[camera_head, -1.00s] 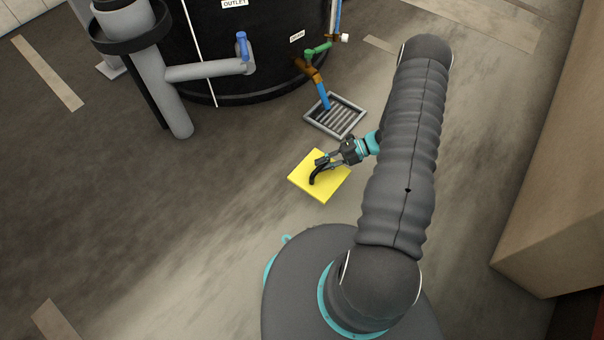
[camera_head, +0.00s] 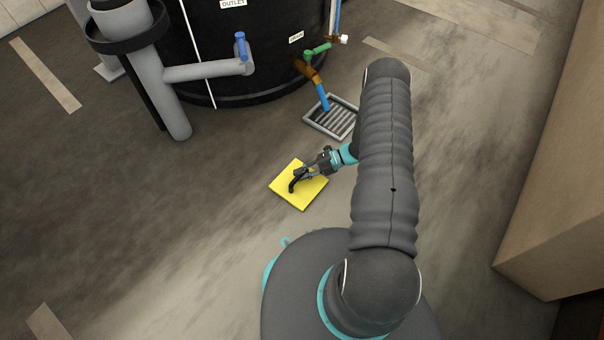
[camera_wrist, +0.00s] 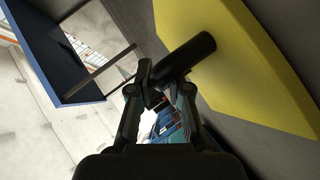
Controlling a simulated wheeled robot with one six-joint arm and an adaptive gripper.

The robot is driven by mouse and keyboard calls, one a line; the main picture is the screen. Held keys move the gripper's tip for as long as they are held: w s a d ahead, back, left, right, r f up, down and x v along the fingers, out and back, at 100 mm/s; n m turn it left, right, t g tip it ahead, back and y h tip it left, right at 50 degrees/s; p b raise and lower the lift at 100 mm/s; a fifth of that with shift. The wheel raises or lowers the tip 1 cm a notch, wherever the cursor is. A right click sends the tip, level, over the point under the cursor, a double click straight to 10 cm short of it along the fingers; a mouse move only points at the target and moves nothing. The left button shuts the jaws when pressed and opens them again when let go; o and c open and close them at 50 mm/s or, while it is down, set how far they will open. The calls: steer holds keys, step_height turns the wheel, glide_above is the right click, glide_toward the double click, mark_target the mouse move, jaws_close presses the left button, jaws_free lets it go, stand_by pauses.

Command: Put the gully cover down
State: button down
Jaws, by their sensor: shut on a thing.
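The gully cover is a flat yellow square plate (camera_head: 308,193) with a black handle (camera_head: 293,183) on top. It is in the middle of the head view, below and left of the floor gully. My gripper (camera_head: 300,174) is shut on the black handle. In the wrist view the fingers (camera_wrist: 166,88) pinch the black handle (camera_wrist: 187,55), with the yellow plate (camera_wrist: 240,65) beyond it at the upper right. I cannot tell whether the plate touches the floor. The gully (camera_head: 320,125) is a grey square frame with a slatted grate, uncovered, partly hidden by my arm.
A black tank (camera_head: 260,75) stands at the back, with a grey outlet pipe (camera_head: 205,70) and a blue drain pipe (camera_head: 323,97) ending over the gully. A large beige box (camera_head: 560,170) stands at the right. The floor left of the cover is clear.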

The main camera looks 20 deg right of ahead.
steer(key=c, duration=1.1)
jaws_free()
steer(key=shift+r, duration=0.1)
steer(key=w+v, duration=0.1)
steer(key=v, duration=1.1)
step_height(320, 180, up, 18)
steer(key=w+a+n+g+h, duration=0.1)
steer(key=a+n+g+h, duration=0.15)
steer(key=n, duration=0.85)
steer(key=s+a+r+n+h, duration=0.25)
steer(key=r+n, duration=0.25)
steer(key=r, duration=0.3)
steer(key=s+a+r+n+h, duration=0.25)
steer(key=r+n, duration=0.25)
steer(key=r, duration=0.3)
steer(key=s+a+r+n+t+h, duration=0.1)
steer(key=s+r+n+t+h, duration=0.1)
steer(key=s+r+n, duration=0.3)
steer(key=s+a+r+n+t+h, duration=0.2)
steer(key=s+r+n, duration=0.3)
steer(key=s+n, duration=0.3)
steer(key=s+a+r+n+t+h, duration=0.1)
steer(key=s+r+n+t+h, duration=0.1)
steer(key=s+r+n, duration=0.3)
steer(key=shift+s+a+r+n+t, duration=0.25)
steer(key=shift+s+n, duration=0.2)
steer(key=shift+n, duration=0.25)
steer(key=shift+s+r+n+t, duration=0.15)
steer(key=shift+s+n+t, duration=0.15)
steer(key=shift+s+n, duration=0.3)
